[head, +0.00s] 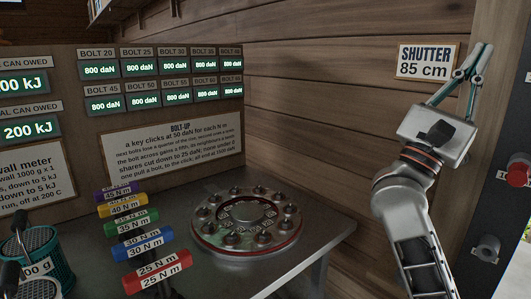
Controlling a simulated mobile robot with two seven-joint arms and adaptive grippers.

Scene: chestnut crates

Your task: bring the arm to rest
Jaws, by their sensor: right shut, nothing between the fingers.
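My right arm rises at the right of the head view. Its gripper (478,62) is raised, with its fingertips meeting and nothing between them. It is beside the "SHUTTER 85 cm" sign (428,61), in front of the plank wall, and well above and to the right of the metal table (335,225). My left gripper does not show.
A round bolted flange (285,246) sits on the table. Coloured torque keys (158,286) stand left of it. A teal mesh canister (60,268) is at lower left. A panel with bolt readouts (80,120) stands behind. Red and grey knobs (517,174) are at right.

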